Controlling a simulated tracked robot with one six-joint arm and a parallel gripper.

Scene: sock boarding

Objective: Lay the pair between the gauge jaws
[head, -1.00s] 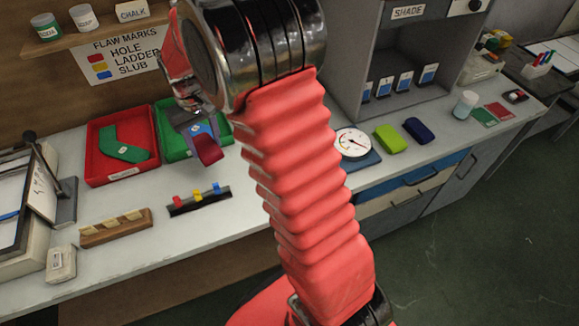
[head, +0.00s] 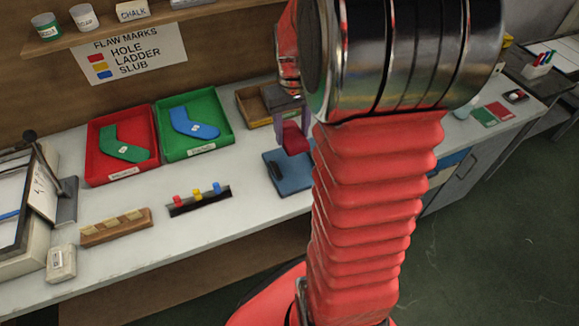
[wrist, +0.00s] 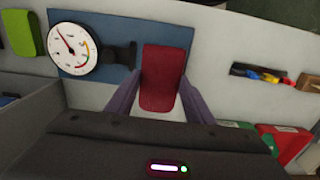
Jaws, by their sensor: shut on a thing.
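The pair is a dark red folded bundle (head: 296,140) in the head view; it also shows in the wrist view (wrist: 163,70). My gripper (head: 292,122) is shut on it, with a purple finger on each side in the wrist view (wrist: 161,92). The pair hangs over the gauge's blue plate (head: 290,180), which also shows in the wrist view (wrist: 118,24). A black gauge jaw (wrist: 120,54) stands left of the pair, between it and the white dial (wrist: 75,48). My arm hides the dial in the head view. I cannot tell the pair's exact height.
A red tray (head: 94,168) holds a green sock, and a green tray (head: 222,143) holds a blue sock. A rack of coloured markers (head: 199,201) and a wooden block (head: 116,228) lie nearer. A lime green item (wrist: 24,33) lies beside the gauge.

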